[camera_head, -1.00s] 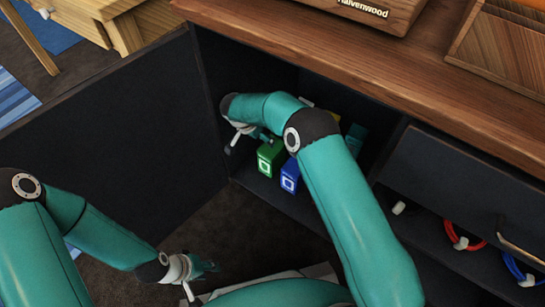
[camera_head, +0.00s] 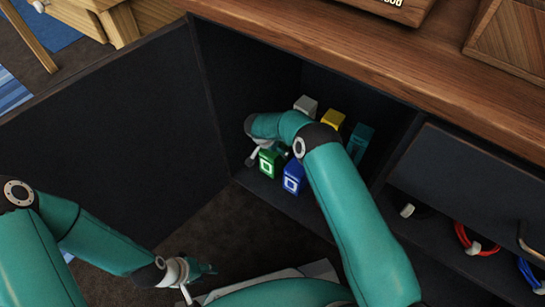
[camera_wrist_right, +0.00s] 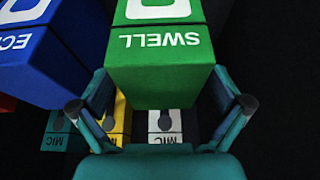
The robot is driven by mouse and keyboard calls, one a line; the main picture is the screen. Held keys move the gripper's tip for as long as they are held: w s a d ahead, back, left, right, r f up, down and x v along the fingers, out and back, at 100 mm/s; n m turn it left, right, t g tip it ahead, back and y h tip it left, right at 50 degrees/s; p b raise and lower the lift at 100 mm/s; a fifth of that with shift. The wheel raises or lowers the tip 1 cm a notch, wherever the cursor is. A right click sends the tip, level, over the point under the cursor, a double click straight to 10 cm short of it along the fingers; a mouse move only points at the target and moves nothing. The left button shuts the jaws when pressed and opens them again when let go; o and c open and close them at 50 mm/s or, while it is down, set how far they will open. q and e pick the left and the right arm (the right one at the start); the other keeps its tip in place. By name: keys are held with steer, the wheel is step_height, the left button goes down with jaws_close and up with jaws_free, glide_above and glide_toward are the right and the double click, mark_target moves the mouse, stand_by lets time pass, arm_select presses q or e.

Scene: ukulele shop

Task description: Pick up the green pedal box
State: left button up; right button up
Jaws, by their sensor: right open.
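The green pedal box (camera_head: 267,166) stands at the front of the open cabinet's lower shelf, left of a blue box, partly covered by my right arm. In the right wrist view the green box (camera_wrist_right: 160,60) bears the word SWELL, which reads upside down. My right gripper (camera_wrist_right: 160,106) is open, with one finger to each side of the green box's near end. In the head view its fingers are mostly hidden by my own wrist. My left gripper (camera_head: 197,272) hangs low outside the cabinet, away from the boxes; its jaw opening is unclear.
The blue box (camera_head: 292,177) stands close beside the green one. Grey (camera_head: 305,105), yellow (camera_head: 333,119) and teal (camera_head: 361,138) boxes stand farther back. The open door (camera_head: 110,150) is at left, the wooden top (camera_head: 330,60) overhead. Cable coils (camera_head: 470,238) lie at right.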

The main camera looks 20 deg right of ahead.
steer(key=shift+w+f, duration=0.1)
steer(key=shift+f, duration=0.3)
steer(key=shift+r, duration=0.15)
steer(key=c, duration=1.9)
